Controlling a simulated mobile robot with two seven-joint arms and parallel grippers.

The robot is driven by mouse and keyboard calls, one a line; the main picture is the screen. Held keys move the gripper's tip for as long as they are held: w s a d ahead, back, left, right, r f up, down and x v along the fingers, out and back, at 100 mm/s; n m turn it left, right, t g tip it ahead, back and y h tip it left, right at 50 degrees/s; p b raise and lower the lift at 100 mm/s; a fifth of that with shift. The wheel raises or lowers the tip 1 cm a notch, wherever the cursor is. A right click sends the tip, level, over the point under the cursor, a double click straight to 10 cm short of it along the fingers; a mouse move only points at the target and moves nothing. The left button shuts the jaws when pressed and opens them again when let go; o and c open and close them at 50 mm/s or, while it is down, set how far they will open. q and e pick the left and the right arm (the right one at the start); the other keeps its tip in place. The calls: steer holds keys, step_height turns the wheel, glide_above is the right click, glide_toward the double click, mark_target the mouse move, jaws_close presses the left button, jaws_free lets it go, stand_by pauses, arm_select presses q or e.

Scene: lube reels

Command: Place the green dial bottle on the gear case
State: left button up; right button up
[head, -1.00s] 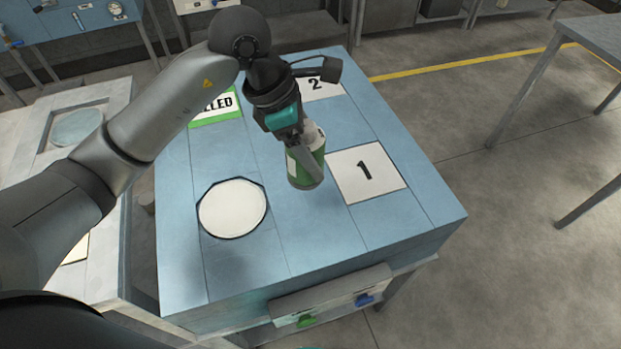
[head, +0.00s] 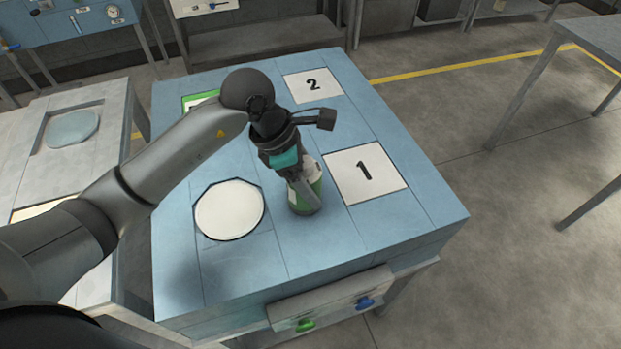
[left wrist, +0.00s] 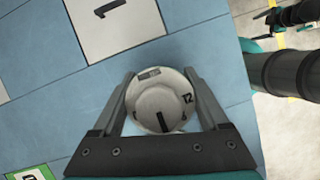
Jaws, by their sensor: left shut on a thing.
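The green dial bottle (head: 297,208) is upright or nearly so, with a green body and a pale top. My left gripper (head: 308,190) is shut on it from above, its fingers on either side. No thing is clearly identifiable as the gear case. A dark gripper-like part (left wrist: 285,20) of mine shows at the upper right.
The blue bench top (head: 345,255) bears a white octagon (head: 230,209), a "1" square (head: 364,172), a "2" square (head: 313,85) and a green-edged label (head: 199,101). A grey bench (head: 105,100) stands left. Green (head: 305,325) and blue (head: 364,301) knobs are on the front.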

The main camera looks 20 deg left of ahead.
arm_select(q)
steer(key=o, duration=1.6)
steer(key=shift+c, duration=0.2)
steer(key=shift+r+p, duration=0.3)
steer(key=p+v, duration=0.1)
steer(key=v, duration=1)
steer(key=shift+r+p, duration=0.3)
steer(key=shift+r, duration=0.05)
steer(key=shift+s+a, duration=0.1)
